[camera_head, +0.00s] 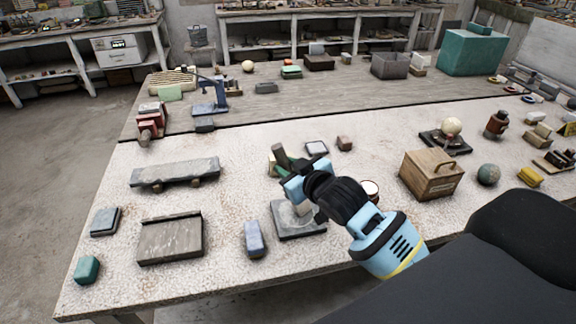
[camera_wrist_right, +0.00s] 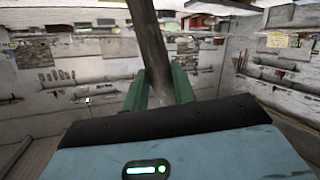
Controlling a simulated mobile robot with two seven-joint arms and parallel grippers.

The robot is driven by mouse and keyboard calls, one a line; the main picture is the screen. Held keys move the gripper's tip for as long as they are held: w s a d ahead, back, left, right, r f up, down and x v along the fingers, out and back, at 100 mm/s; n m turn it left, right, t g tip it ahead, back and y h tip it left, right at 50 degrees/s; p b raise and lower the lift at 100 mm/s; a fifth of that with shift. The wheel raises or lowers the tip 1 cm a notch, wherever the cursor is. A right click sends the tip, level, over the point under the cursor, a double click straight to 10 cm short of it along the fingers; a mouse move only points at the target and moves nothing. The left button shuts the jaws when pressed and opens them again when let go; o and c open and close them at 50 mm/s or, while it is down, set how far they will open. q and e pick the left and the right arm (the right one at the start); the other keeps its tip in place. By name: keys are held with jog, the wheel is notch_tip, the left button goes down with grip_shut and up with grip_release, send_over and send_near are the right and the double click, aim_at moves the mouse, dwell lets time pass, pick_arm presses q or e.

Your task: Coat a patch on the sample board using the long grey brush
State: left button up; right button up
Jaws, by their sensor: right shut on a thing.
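My right gripper (camera_head: 284,168) reaches in from the lower right of the head view, above the middle of the near table. In the right wrist view its green fingers (camera_wrist_right: 160,90) are shut on a long grey-brown shaft (camera_wrist_right: 150,45), which looks like the brush handle. The shaft runs up out of that frame, and its bristle end is not visible there. A slatted grey-brown board (camera_head: 170,240) lies at the left front of the table. A grey slab (camera_head: 175,172) lies behind it. I cannot tell which is the sample board. My left gripper is not in view.
A dark square plate (camera_head: 309,229) lies below my gripper, partly hidden. A blue-grey block (camera_head: 254,240) stands left of it. A wooden box (camera_head: 432,175) and a grey-green sphere (camera_head: 488,174) stand to the right. A red vise (camera_head: 151,122) is at the left back.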

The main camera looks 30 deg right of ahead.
jog(key=shift+w, duration=0.2)
jog(key=shift+w+d, duration=0.25)
jog(key=shift+w, duration=0.7)
jog(key=shift+w+d, duration=0.25)
jog(key=shift+w, duration=0.85)
jog(key=shift+s, duration=0.15)
jog(key=shift+s+a, duration=0.25)
jog(key=shift+s, duration=0.75)
jog(key=shift+s, duration=0.15)
jog(key=shift+s+a, duration=0.25)
jog(key=shift+s, duration=0.7)
jog(key=shift+w, duration=0.1)
